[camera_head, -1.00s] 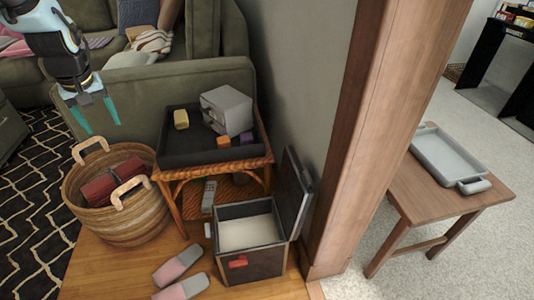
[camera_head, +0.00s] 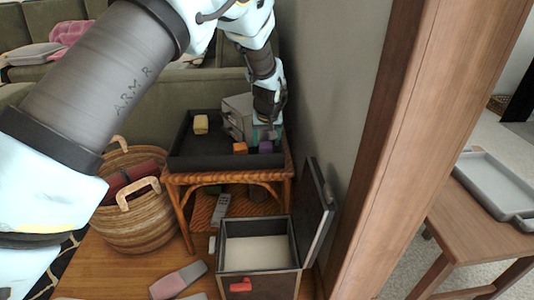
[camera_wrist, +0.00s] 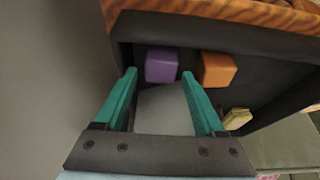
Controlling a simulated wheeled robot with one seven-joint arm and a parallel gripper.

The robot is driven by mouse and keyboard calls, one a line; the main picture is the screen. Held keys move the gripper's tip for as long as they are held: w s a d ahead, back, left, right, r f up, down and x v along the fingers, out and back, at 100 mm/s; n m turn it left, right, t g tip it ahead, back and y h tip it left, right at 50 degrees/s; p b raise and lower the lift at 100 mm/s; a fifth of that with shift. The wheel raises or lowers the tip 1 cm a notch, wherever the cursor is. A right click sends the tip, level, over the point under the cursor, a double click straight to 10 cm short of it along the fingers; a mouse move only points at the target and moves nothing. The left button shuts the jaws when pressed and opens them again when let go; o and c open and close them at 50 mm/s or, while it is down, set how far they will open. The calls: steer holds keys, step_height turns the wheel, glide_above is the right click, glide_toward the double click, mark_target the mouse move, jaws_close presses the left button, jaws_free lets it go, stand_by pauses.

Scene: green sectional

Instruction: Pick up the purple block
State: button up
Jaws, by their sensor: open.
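The purple block (camera_wrist: 161,65) sits in the black tray (camera_head: 196,162) on the wicker side table. In the wrist view it lies just beyond my gripper's fingertips (camera_wrist: 158,74), roughly between their lines. In the head view the purple block (camera_head: 265,146) shows near the tray's front right corner, with my gripper (camera_head: 263,133) above and behind it. The teal fingers are apart with nothing gripped. A grey box (camera_wrist: 163,108) shows between and below the fingers in the wrist view.
An orange block (camera_wrist: 217,69) sits right beside the purple one in the wrist view. A yellow block (camera_head: 201,124) lies at the tray's left. A wall stands close on the right. An open box (camera_head: 258,283) and a woven basket (camera_head: 140,229) stand below.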

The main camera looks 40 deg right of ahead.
mark_target(266, 146)
steer(key=shift+b+x, duration=0.5)
steer(key=shift+x, duration=2.2)
steer(key=shift+w, duration=0.1)
steer(key=shift+c, duration=0.3)
steer(key=shift+r, duration=0.1)
steer(key=c, duration=1.1)
